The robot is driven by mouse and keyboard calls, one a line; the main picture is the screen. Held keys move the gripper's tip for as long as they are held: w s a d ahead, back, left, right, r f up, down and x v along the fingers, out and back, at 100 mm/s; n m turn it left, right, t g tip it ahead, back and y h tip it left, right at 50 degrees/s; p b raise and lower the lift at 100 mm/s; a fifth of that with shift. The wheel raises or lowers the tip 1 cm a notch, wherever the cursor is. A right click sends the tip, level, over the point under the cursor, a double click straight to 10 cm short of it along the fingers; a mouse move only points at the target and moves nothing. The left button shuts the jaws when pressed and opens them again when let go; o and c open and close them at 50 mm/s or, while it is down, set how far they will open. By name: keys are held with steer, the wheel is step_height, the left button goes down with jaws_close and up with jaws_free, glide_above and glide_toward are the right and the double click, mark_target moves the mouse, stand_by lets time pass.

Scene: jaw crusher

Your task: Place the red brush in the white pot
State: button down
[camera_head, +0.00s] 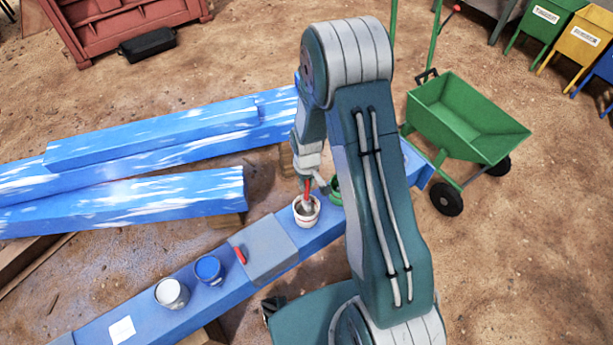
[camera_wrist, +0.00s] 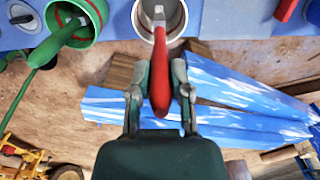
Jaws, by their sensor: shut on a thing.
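My gripper (camera_head: 307,180) is shut on the red handle of the brush (camera_head: 307,190). In the wrist view, my gripper (camera_wrist: 160,72) has its fingers on both sides of the red brush (camera_wrist: 160,90), whose pale head points toward a white pot. This white pot (camera_head: 306,218) stands on the blue beam below my gripper. In the wrist view, the pot (camera_wrist: 142,30) is cut off at the top edge, with the brush head over or inside its mouth; I cannot tell how deep. Another pot with white contents (camera_head: 171,293) stands farther along the beam at lower left.
A green pot (camera_wrist: 97,18) with a green-handled tool stands left of the white pot. A blue-filled pot (camera_head: 208,269) and a red-handled item (camera_head: 240,255) are on the beam (camera_head: 325,232). Blue planks (camera_head: 150,197) lie behind. A green wheelbarrow (camera_head: 465,120) stands right.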

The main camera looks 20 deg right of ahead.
mark_target(306, 193)
steer(key=shift+f, duration=2.75)
steer(key=shift+c, duration=2.4)
jaws_free()
